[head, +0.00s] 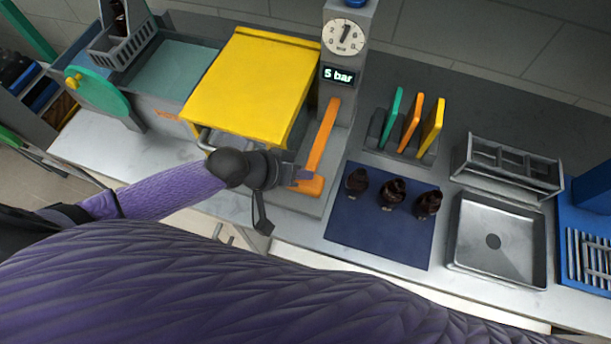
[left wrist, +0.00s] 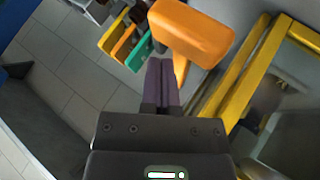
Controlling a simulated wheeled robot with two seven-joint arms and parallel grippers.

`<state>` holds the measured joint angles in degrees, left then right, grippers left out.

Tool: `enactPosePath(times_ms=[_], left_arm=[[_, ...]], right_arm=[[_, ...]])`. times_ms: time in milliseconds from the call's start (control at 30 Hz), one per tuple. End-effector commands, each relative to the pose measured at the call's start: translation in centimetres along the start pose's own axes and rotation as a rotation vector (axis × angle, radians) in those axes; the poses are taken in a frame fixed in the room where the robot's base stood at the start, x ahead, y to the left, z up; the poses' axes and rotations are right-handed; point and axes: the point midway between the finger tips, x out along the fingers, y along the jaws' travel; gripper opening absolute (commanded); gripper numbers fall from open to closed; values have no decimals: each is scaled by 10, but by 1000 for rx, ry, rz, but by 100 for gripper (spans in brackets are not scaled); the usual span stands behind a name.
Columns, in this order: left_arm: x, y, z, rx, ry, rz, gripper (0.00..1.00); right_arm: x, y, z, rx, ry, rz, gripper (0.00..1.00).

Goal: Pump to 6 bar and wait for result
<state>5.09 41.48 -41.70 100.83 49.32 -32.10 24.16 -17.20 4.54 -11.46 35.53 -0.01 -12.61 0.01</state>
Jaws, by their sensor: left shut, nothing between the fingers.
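The pump's grey column (head: 346,60) carries a round gauge (head: 343,36) and a small display (head: 339,75) that reads "5 bar". The orange pump lever (head: 322,135) slants down the front of the column to a wide orange end (head: 309,186). My left gripper (head: 301,176) is shut and empty, with its fingertips at the lever's lower end. In the left wrist view the shut purple fingers (left wrist: 161,85) point at the orange lever end (left wrist: 192,32); I cannot tell whether they touch. My right gripper is not in view.
A yellow-lidded chamber (head: 252,85) stands left of the pump. Three dark amber bottles (head: 392,195) stand on a blue mat (head: 370,240) to the right. Behind them is a rack (head: 417,150) of coloured plates. A metal sink tray (head: 500,275) and a grey rack (head: 508,170) are farther right.

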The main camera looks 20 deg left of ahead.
Motion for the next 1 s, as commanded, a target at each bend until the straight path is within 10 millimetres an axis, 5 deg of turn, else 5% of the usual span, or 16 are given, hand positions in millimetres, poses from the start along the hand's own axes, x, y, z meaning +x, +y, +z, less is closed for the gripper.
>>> enactPosePath(times_ms=[1000], left_arm=[[9, -6, 7, 0, 0, 0, 0]], right_arm=[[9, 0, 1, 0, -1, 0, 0]])
